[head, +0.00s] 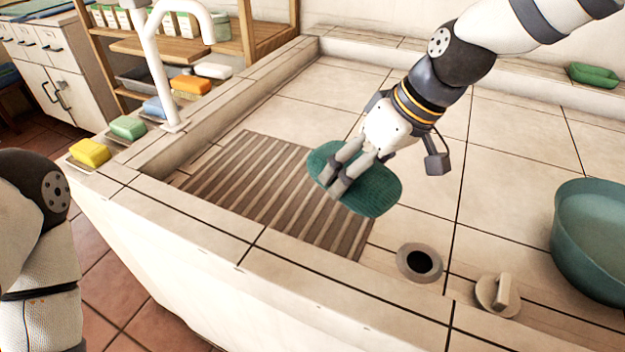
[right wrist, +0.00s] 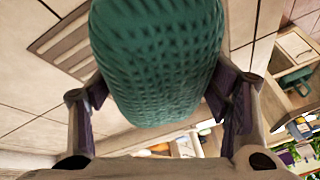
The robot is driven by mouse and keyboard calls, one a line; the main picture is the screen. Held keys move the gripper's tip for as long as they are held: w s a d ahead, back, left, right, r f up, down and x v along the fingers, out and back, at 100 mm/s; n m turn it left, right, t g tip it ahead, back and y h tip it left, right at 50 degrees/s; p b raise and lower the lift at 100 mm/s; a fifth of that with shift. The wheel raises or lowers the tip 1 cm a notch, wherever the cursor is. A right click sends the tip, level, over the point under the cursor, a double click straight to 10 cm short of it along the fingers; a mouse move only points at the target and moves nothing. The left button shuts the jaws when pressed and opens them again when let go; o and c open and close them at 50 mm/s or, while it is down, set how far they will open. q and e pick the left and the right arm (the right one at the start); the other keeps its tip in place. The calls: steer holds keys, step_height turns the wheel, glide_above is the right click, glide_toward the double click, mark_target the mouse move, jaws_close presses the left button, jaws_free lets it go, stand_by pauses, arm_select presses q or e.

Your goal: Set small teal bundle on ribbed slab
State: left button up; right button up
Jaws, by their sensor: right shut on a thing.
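The small teal bundle (head: 371,186) is an oval, textured piece held in my right gripper (head: 337,180). The bundle fills the upper middle of the right wrist view (right wrist: 158,60), between the two fingers. The ribbed slab (head: 250,185) lies flat in the basin, brown with parallel ridges. In the head view the bundle overlaps the slab's right part; the wrist view shows a strip of the slab (right wrist: 68,42) beyond it. I cannot tell whether the bundle touches the slab. Of my left arm only links show at the left edge; its gripper is out of view.
A drain hole (head: 420,262) and a stopper (head: 497,294) are right of the slab. A teal basin (head: 595,240) stands at the right edge. A white faucet (head: 160,70) rises at the left rim beside several coloured soaps. A green dish (head: 594,75) is at the back right.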

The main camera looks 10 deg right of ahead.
steer(key=w+f, duration=0.2)
steer(key=w+a+f+b, duration=0.1)
steer(key=w+f, duration=0.1)
steer(key=w, duration=0.1)
steer(key=w+f+b, duration=0.1)
steer(key=w+f, duration=0.1)
steer(key=f, duration=0.1)
steer(key=shift+w+a, duration=0.4)
steer(key=shift+w+a+f, duration=0.1)
steer(key=shift+w+f, duration=0.3)
steer(key=shift+f, duration=1.55)
steer(key=o, duration=1.5)
steer(key=shift+f, duration=0.1)
arm_select(q)
steer(key=shift+g, duration=0.7)
steer(key=s+f, duration=0.3)
steer(key=shift+s+f, duration=0.2)
steer(key=shift+f, duration=0.1)
steer(key=shift+w+r+t+p, duration=0.4)
steer(key=shift+w+r+p, duration=0.25)
steer(key=shift+w+r, duration=0.4)
arm_select(e)
steer(key=v, duration=1.2)
arm_select(q)
steer(key=shift+a, duration=0.1)
